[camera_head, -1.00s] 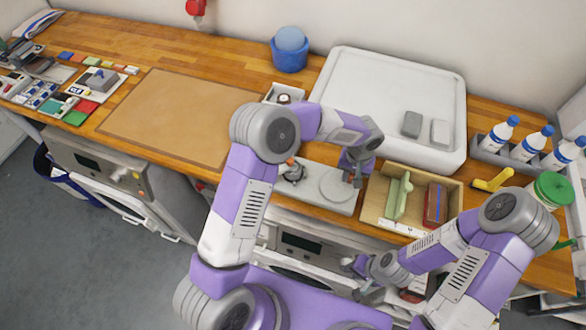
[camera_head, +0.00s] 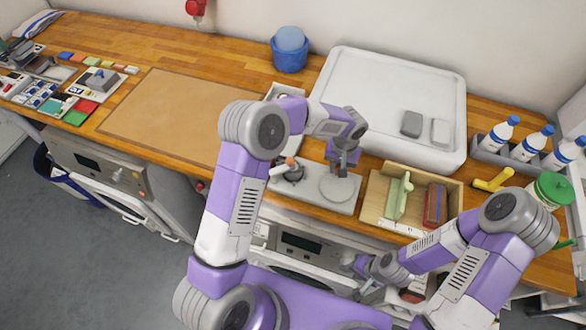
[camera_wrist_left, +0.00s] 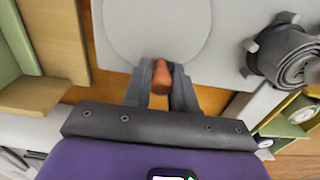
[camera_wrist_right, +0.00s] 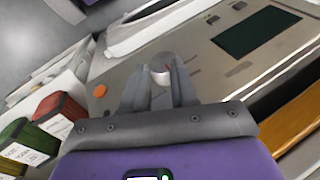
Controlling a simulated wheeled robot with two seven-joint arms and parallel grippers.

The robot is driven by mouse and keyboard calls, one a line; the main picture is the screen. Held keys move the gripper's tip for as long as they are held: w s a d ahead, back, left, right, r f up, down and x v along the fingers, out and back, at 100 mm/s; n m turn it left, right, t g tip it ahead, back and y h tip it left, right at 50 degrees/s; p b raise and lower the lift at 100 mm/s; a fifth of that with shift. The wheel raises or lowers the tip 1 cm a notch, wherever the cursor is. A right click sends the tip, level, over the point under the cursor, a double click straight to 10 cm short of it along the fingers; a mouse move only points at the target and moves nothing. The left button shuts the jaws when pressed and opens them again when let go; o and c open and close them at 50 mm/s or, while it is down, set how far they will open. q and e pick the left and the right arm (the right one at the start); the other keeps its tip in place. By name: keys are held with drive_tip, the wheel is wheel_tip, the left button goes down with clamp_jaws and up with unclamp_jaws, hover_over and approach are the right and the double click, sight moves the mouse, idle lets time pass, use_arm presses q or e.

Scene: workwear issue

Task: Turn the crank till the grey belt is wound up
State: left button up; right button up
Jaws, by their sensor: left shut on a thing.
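A pale grey winder base (camera_head: 313,205) lies at the worktop's front edge, with a round disc (camera_head: 337,186) on its right. The grey belt (camera_wrist_left: 298,58) shows as a coil among dark prongs in the left wrist view; the winder's spool (camera_head: 293,173) is small in the head view. My left gripper (camera_head: 343,168) is over the disc's far edge. In the left wrist view it is shut on the orange-brown crank knob (camera_wrist_left: 160,77). My right gripper (camera_wrist_right: 162,75) is open and empty, low in front of the machine under the worktop.
A wooden box (camera_head: 372,205) with a green item and a red block stands right of the winder. A white tray (camera_head: 345,75) with two grey blocks lies behind. Bottles (camera_head: 497,137) stand at right. A brown mat (camera_head: 170,118) leaves clear space at left.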

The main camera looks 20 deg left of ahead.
sight(323, 180)
use_arm(q)
drive_tip(key=shift+s+a+b, duration=0.15)
drive_tip(key=shift+s+a, duration=0.15)
drive_tip(key=shift+a, duration=0.3)
drive_tip(key=shift+s+a+b, duration=0.15)
drive_tip(key=shift+s+a, duration=0.1)
drive_tip(key=shift+a, duration=0.3)
drive_tip(key=shift+s+a, duration=0.4)
drive_tip(key=shift+s, duration=0.2)
drive_tip(key=shift+s+a+b, duration=0.2)
drive_tip(key=shift+s+b, duration=0.1)
drive_tip(key=shift+s, duration=0.2)
drive_tip(key=shift+s+a+b, duration=0.15)
drive_tip(key=shift+s+b, duration=0.15)
drive_tip(key=shift+s, duration=0.15)
drive_tip(key=o, duration=0.4)
drive_tip(key=shift+o, duration=1.3)
drive_tip(key=shift+a, duration=0.1)
drive_tip(key=shift+d, duration=0.2)
wheel_tip(323, 180, up, 8)
drive_tip(key=p, duration=0.5)
